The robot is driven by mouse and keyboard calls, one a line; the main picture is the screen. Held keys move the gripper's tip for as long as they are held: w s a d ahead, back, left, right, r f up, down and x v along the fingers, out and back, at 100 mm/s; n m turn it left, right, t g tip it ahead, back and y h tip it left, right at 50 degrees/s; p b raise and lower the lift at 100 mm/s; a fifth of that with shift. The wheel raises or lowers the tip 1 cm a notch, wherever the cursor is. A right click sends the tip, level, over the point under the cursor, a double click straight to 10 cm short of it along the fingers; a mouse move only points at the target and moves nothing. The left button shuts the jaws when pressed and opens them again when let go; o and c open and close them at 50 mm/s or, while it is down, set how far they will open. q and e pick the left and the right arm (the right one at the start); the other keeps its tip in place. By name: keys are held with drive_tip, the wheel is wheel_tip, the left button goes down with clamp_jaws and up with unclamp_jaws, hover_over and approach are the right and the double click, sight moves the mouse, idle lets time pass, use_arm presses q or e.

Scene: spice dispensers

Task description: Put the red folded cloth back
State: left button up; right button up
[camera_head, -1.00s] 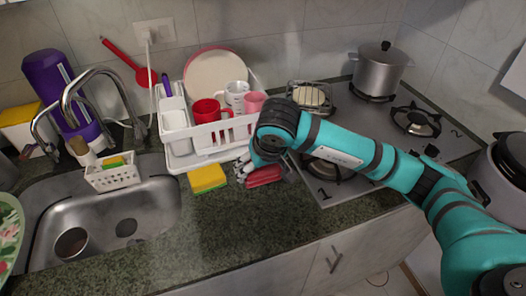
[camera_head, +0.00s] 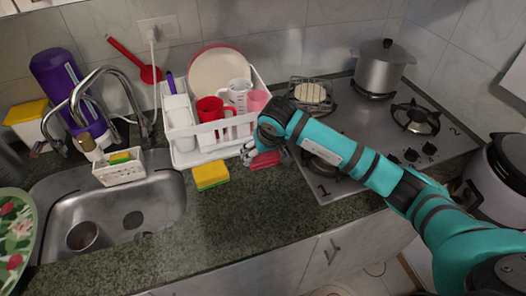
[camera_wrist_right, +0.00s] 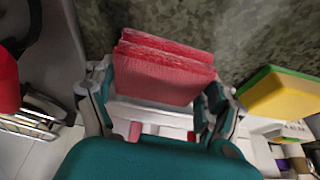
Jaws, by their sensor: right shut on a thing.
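The red folded cloth (camera_head: 268,161) is at the counter between the dish rack and the stove, partly hidden by my right gripper (camera_head: 260,152). In the right wrist view the cloth (camera_wrist_right: 162,72) shows as a stack of red layers. The fingers of the right gripper (camera_wrist_right: 158,98) are on either side of it, shut on it. I cannot tell whether its underside touches the counter. My left gripper is not in view.
A yellow and green sponge (camera_head: 210,175) lies left of the cloth. The white dish rack (camera_head: 183,158) with mugs and a plate stands behind the sponge. The stove (camera_head: 357,130) with a pot (camera_head: 381,70) is to the right. The front counter (camera_head: 240,212) is clear.

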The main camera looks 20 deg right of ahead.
drive_tip(key=shift+f, duration=0.2)
drive_tip(key=o, duration=0.9)
drive_tip(key=shift+o, duration=0.2)
drive_tip(key=shift+r, duration=0.1)
drive_tip(key=shift+r, duration=0.2)
drive_tip(key=shift+s+r, duration=0.1)
drive_tip(key=shift+r, duration=0.2)
drive_tip(key=b+v, duration=0.2)
drive_tip(key=v, duration=0.9)
drive_tip(key=shift+s, duration=0.15)
